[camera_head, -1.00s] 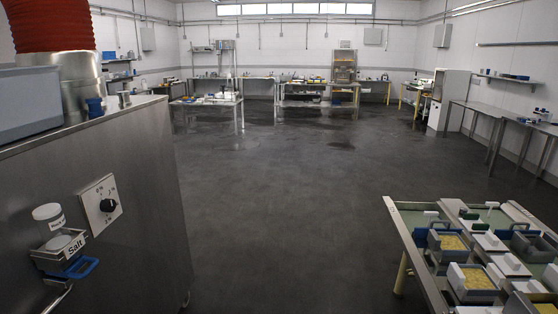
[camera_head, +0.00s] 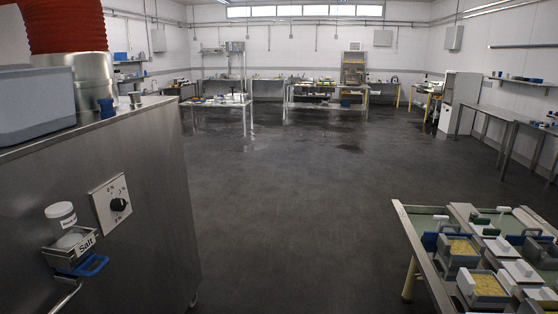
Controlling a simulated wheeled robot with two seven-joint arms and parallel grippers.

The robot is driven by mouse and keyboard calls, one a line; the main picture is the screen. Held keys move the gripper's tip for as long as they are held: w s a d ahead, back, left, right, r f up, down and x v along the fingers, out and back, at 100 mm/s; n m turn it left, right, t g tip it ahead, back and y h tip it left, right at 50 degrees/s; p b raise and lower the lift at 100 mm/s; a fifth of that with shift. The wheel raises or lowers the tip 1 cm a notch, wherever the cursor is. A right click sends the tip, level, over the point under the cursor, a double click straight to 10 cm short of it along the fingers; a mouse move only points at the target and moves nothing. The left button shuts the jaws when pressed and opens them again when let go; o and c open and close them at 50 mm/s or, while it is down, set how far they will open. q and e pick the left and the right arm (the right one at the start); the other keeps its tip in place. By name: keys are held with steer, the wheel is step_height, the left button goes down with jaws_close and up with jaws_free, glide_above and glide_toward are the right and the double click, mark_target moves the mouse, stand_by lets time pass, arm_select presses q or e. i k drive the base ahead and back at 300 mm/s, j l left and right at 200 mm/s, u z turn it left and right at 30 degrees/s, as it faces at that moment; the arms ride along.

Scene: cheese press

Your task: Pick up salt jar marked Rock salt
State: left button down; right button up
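The holder carries a tag reading "Salt" (camera_head: 86,243). A second white rounded item (camera_head: 69,240) sits low in the holder in front of the jar; I cannot tell what it is. Neither of my grippers is in view.
A table (camera_head: 418,246) with cheese moulds and white blocks stands at the lower right. The dark floor (camera_head: 300,200) between them is clear. Benches line the far walls.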

mark_target(62, 217)
steer(key=u, duration=1.4)
steer(key=i+l+u, duration=0.1)
steer(key=l, duration=0.3)
steer(key=i+l, duration=0.15)
steer(key=l, duration=0.2)
steer(key=i+l+u, duration=0.15)
steer(key=l, duration=0.25)
steer(key=k, duration=0.05)
